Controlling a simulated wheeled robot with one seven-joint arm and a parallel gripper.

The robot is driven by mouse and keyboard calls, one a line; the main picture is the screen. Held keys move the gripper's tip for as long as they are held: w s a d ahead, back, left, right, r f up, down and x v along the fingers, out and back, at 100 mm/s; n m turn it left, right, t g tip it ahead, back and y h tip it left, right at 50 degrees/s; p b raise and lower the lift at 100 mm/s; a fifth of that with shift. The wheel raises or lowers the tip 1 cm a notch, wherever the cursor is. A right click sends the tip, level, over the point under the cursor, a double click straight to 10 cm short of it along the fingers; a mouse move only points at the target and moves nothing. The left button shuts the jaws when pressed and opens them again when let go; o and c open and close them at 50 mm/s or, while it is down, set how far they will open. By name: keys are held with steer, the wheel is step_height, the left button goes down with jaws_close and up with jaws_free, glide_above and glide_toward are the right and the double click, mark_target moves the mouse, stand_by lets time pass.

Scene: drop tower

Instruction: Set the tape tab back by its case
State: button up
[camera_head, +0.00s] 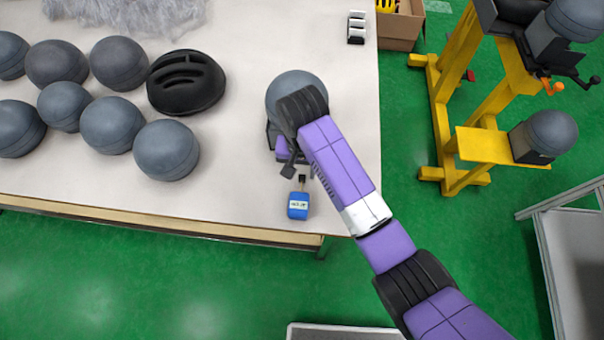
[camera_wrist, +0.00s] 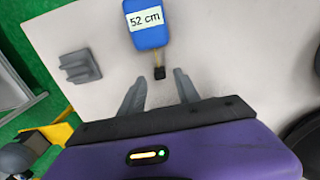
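The blue tape case (camera_head: 298,206) lies on the white table near its front edge; the wrist view shows it with a "52 cm" label (camera_wrist: 147,27). The small dark tape tab (camera_head: 302,180) is a short way out from the case, on a thin strip. In the wrist view, the tab (camera_wrist: 159,73) is in front of my gripper (camera_wrist: 158,84), roughly centred between the two grey fingertips. My gripper is open, with no visible contact on the tab. In the head view, my arm hides much of the gripper.
A grey stepped block (camera_wrist: 80,66) sits to the left in the wrist view. A grey dome (camera_head: 292,88) stands behind my gripper. A black helmet (camera_head: 185,82) and several grey domes lie left. A yellow stand (camera_head: 462,100) is right of the table. The table left of the case is clear.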

mark_target(302, 176)
step_height(302, 176, up, 8)
steer(key=shift+r, duration=0.15)
stand_by(0.6)
